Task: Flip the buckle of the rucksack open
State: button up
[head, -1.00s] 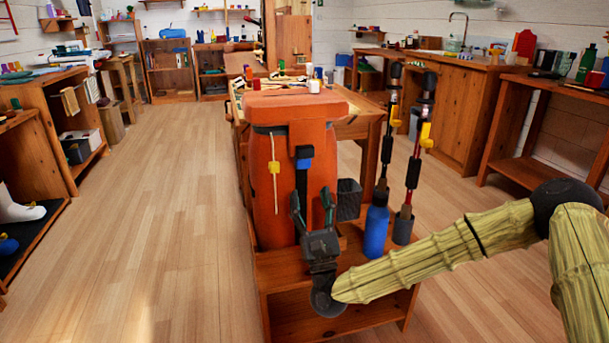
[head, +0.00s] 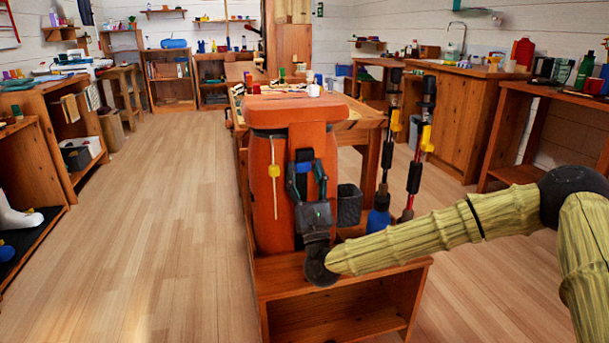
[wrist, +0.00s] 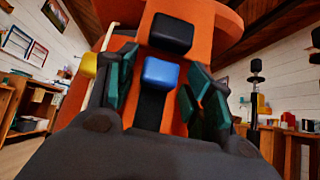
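The orange rucksack (head: 262,205) stands upright on a low wooden stand. A dark strap runs down its front with a black block (head: 304,155) at the top and a blue block (head: 303,170) just below, apparently the buckle. The wrist view shows the black block (wrist: 171,34) above the blue block (wrist: 161,73). My gripper (head: 306,172) is in front of the bag, its fingers pointing up, one on each side of the strap. In the wrist view my gripper (wrist: 160,84) is open, with a gap between the green finger pads and the blue block. I cannot tell how the buckle is fastened.
A yellow toggle on a cord (head: 274,171) hangs left of the strap. A dark mesh pocket (head: 349,204) is on the right, near two poles (head: 415,165) and a blue bottle (head: 379,221). A workbench (head: 350,125) stands behind. The floor on the left is clear.

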grip_shut()
jog(key=shift+f+b, duration=0.8)
jog(key=shift+f, duration=1.35)
jog(key=shift+o, duration=1.6)
grip_release()
jog(key=v, duration=1.2)
jog(key=shift+f, duration=0.15)
